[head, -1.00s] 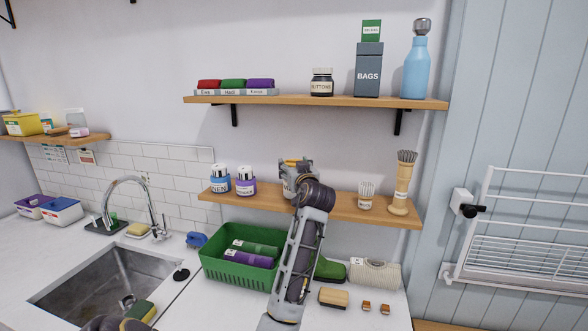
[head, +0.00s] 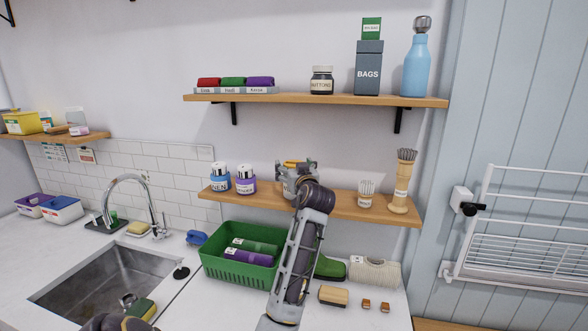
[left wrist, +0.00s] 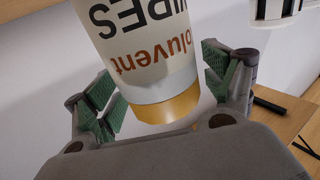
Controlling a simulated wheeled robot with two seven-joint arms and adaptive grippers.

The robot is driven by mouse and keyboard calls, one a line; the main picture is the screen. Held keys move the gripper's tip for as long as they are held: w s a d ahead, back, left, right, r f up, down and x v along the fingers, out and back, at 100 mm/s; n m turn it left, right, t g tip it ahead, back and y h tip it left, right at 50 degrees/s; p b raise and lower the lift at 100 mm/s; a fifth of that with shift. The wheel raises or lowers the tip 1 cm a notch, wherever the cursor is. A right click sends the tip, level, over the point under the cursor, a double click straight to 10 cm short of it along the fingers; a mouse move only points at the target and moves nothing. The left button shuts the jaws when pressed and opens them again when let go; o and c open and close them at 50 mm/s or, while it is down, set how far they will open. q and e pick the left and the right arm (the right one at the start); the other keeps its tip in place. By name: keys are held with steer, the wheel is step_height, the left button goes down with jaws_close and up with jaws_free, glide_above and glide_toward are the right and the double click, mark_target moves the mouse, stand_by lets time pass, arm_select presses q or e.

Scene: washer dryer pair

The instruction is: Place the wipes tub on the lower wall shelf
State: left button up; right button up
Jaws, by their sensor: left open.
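The wipes tub (left wrist: 150,50) is white with an orange lid and a printed label, which appears upside down in the left wrist view. In the head view only its orange lid (head: 291,163) and a little of its body show behind my left gripper (head: 298,174). My left gripper is open, with a finger on each side of the tub and a visible gap on the right side in the wrist view. My right gripper is not in view.
Blue and purple labelled jars (head: 220,179) stand left on the lower shelf. The upper shelf (head: 320,101) runs above. A green basket (head: 235,270) sits on the counter below.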

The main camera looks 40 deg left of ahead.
arm_select(q)
steer(key=shift+r, duration=0.15)
steer(key=b+v, duration=0.2)
steer(key=v, duration=1)
steer(key=shift+b, duration=0.4)
steer(key=shift+d, duration=0.1)
stand_by(0.5)
